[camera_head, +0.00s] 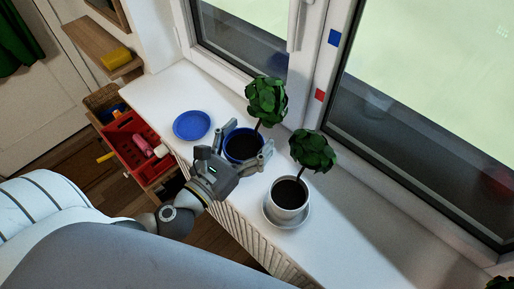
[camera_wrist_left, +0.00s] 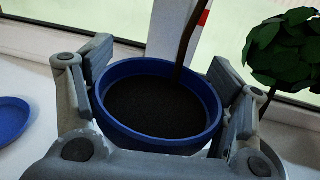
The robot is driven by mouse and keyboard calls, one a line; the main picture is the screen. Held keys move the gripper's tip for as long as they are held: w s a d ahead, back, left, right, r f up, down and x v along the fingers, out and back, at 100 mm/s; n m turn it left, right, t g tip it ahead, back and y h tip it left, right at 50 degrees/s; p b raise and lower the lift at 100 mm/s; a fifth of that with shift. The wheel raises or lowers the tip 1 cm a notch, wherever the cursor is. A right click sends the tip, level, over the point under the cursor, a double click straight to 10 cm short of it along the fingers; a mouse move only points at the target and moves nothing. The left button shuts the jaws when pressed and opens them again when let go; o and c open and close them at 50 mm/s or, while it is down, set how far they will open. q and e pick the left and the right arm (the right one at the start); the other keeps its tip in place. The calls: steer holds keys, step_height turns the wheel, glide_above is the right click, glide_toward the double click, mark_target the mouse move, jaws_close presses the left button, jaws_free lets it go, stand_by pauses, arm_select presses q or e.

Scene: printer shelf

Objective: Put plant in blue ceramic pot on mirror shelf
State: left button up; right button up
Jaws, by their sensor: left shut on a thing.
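The plant in the blue ceramic pot (camera_head: 243,146) has a round green crown (camera_head: 267,101) on a thin stem. It is at the white window sill, between a blue saucer and a white pot. My left gripper (camera_head: 248,141) is shut around this blue pot, with a finger on each side. In the left wrist view the blue pot (camera_wrist_left: 158,134) fills the space between the fingers, and dark soil shows inside. I cannot tell whether the pot touches the sill. A wooden wall shelf (camera_head: 97,45) at upper left may be the mirror shelf. My right gripper is not in view.
A blue saucer (camera_head: 192,125) lies on the sill (camera_head: 155,90). A second plant in a white pot (camera_head: 288,197) stands right of my gripper. A red crate (camera_head: 138,148) is below left. The window is behind.

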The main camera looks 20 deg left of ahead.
mark_target(256, 141)
arm_select(q)
steer(key=w+f, duration=0.2)
steer(key=f, duration=0.1)
steer(key=shift+w+d+f, duration=0.1)
steer(key=shift+w+d, duration=0.1)
steer(key=shift+w, duration=0.2)
steer(key=shift+w+f, duration=0.3)
steer(key=shift+f, duration=0.05)
steer(key=f+b, duration=0.1)
steer(key=f, duration=0.2)
steer(key=shift+w+b, duration=0.3)
steer(key=shift+b, duration=0.1)
steer(key=shift+f, duration=0.4)
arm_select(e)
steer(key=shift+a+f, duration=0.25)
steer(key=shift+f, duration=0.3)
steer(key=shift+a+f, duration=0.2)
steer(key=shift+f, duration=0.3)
arm_select(q)
steer(key=shift+f, duration=0.1)
steer(key=o, duration=1.4)
steer(key=shift+s+f, duration=0.1)
steer(key=o, duration=0.3)
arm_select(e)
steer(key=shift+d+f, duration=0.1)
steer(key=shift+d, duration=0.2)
